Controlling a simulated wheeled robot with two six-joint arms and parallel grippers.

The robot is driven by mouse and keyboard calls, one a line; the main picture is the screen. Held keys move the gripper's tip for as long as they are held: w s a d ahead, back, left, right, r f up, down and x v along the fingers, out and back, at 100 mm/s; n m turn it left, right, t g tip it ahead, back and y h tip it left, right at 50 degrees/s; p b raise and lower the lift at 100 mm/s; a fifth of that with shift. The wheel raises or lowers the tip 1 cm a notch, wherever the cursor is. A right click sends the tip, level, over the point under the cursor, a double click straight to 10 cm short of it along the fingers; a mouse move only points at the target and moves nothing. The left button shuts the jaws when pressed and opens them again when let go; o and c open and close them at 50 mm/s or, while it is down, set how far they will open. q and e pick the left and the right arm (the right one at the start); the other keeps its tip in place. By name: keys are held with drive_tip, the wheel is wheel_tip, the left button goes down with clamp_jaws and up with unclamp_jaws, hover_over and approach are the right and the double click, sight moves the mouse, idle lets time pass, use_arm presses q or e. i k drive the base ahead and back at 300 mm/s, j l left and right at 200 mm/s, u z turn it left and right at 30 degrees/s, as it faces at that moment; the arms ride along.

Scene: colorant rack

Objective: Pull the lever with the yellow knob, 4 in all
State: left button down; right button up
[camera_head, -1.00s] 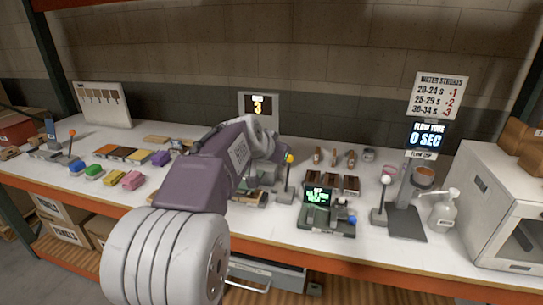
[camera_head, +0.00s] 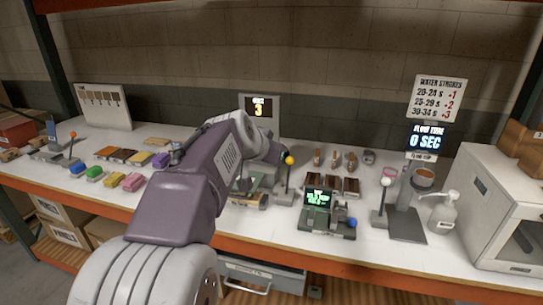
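The lever with the yellow knob (camera_head: 289,160) stands nearly upright on its small grey base, right of a machine at the middle of the bench. My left arm reaches in from the bottom left. Its wrist end and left gripper (camera_head: 276,153) are just left of the yellow knob. The fingers are mostly hidden or too small to tell whether they are open, or whether they touch the knob. My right gripper is out of view.
A lever with a pink-white knob (camera_head: 386,181) stands by the flow cup stand (camera_head: 408,215) at right. A small green-screen device (camera_head: 327,213) sits in front of the yellow lever. An orange-knob lever (camera_head: 72,136) and several coloured blocks (camera_head: 132,181) are at left.

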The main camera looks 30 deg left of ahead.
sight(290, 161)
drive_tip(key=u, duration=1.3)
